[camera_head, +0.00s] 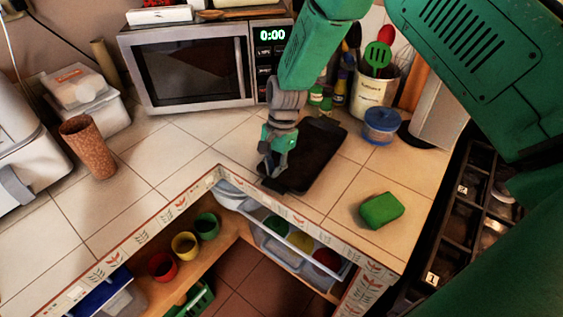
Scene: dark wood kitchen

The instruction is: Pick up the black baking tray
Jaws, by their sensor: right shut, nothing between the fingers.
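The black baking tray (318,157) lies flat on the tiled counter, in front of the microwave's right end. My right gripper (268,172) reaches down at the tray's left side, by its near left corner. It is shut with nothing between its fingers. Its fingers and wrist hide part of the tray's left edge, and I cannot tell if they touch it. My left gripper is not in view.
A microwave (195,68) stands behind. A brown cup (88,148) stands left. The counter's front edge runs close to the tray, above open shelves.

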